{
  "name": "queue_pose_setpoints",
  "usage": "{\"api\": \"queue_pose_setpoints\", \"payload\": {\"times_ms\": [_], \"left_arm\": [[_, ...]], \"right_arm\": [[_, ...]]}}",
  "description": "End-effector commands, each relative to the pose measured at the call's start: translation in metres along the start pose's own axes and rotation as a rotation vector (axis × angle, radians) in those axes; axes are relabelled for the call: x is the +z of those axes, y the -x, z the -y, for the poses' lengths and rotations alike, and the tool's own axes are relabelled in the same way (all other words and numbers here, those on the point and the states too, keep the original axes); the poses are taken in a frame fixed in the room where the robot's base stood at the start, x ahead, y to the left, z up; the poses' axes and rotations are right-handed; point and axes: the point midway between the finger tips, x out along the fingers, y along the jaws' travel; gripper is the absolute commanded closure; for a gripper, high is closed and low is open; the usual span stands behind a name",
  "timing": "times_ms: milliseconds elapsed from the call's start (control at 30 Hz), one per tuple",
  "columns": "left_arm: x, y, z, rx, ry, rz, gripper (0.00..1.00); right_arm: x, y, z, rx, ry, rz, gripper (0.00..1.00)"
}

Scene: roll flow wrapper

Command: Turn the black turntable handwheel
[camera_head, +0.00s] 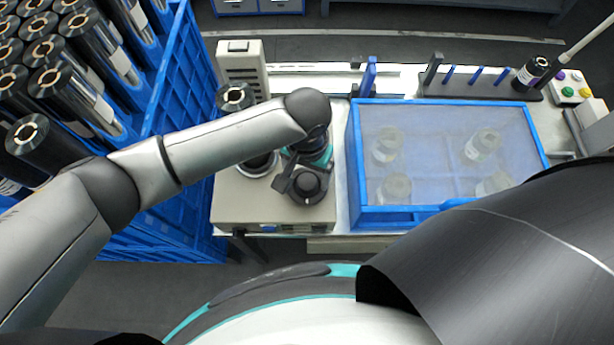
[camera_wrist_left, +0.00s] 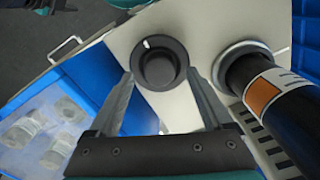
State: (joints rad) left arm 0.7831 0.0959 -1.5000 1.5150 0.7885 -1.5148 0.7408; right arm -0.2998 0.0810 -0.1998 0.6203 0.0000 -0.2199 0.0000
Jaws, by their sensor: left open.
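The black turntable handwheel (camera_head: 308,187) is a round knob on top of the beige machine (camera_head: 232,205), near its right side. In the left wrist view the handwheel (camera_wrist_left: 160,62) shows a white mark on its upper left rim. My left gripper (camera_wrist_left: 160,82) is open. Its two fingers stand either side of the handwheel's near part in that view, with visible gaps. In the head view my left gripper (camera_head: 305,172) is over the handwheel, and my forearm hides part of the machine. My right gripper is not in view.
A black film roll (camera_wrist_left: 265,80) stands upright on the machine beside the handwheel; its top (camera_head: 235,97) shows above my forearm. A blue crate (camera_head: 170,90) of rolls is at left. A blue-framed clear-lidded box (camera_head: 440,110) is close on the right.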

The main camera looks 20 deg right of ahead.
Motion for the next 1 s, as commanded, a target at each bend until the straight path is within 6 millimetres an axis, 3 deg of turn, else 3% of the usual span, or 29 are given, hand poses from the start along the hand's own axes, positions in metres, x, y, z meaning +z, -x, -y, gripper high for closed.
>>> {"api": "queue_pose_setpoints", "payload": {"times_ms": [167, 467, 1000], "left_arm": [[0.000, -0.015, 0.000, 0.000, 0.000, 0.000, 0.16], [0.000, -0.017, -0.001, 0.001, -0.001, -0.001, 0.16], [0.000, -0.017, 0.000, 0.001, 0.000, -0.001, 0.75]], "right_arm": [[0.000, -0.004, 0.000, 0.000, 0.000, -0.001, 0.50], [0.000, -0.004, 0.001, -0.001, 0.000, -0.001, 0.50], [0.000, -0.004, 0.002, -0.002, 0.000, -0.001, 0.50]]}}
